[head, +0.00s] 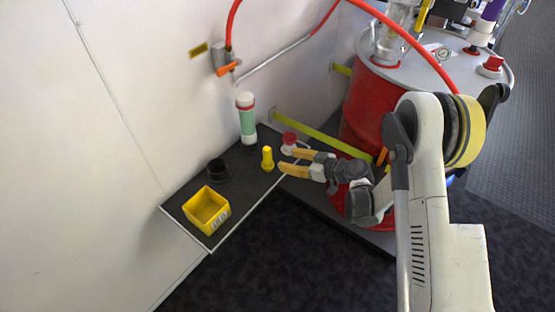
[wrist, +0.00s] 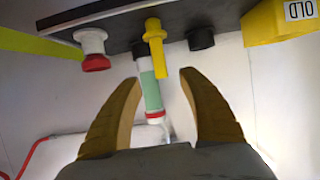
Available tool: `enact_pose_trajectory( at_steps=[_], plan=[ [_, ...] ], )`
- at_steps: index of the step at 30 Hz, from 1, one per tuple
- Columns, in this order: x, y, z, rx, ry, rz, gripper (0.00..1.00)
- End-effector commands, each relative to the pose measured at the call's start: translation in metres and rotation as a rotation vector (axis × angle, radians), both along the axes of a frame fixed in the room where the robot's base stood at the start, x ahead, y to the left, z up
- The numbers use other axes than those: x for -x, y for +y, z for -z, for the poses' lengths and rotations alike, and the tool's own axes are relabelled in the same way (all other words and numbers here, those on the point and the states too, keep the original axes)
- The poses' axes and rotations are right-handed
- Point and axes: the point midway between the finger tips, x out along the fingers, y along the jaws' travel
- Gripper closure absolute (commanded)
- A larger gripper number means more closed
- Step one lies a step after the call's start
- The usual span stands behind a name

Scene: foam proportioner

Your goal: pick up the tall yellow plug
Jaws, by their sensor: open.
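The tall yellow plug (head: 267,159) stands upright on the dark shelf (head: 247,166), near its front edge, in the head view. It also shows in the wrist view (wrist: 155,42), where the picture is upside down, above and between my fingertips. My gripper (head: 282,161) is open and empty, just right of the plug, its tan fingers pointing left toward it. In the wrist view my fingers (wrist: 160,77) stand wide apart, with the plug's top near the gap between them. I cannot tell whether a finger touches it.
A white and green cylinder with a red band (head: 247,120) stands behind the plug. A red-topped white knob (head: 289,142) is close by my fingers. A black cup (head: 217,170) and a yellow bin (head: 207,210) sit on the left. A red drum (head: 367,110) stands at right.

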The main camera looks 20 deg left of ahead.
Motion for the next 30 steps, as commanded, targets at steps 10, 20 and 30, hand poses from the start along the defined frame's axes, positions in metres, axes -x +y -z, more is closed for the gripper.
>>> enact_pose_trajectory(
  at_steps=[10, 20, 30],
  plan=[
    [-0.015, 0.039, 0.017, -0.003, -0.004, -0.004, 0.51],
    [-0.026, 0.063, 0.031, -0.002, -0.004, -0.003, 0.51],
    [-0.04, 0.092, 0.041, -0.002, -0.004, -0.001, 0.51]
  ],
)
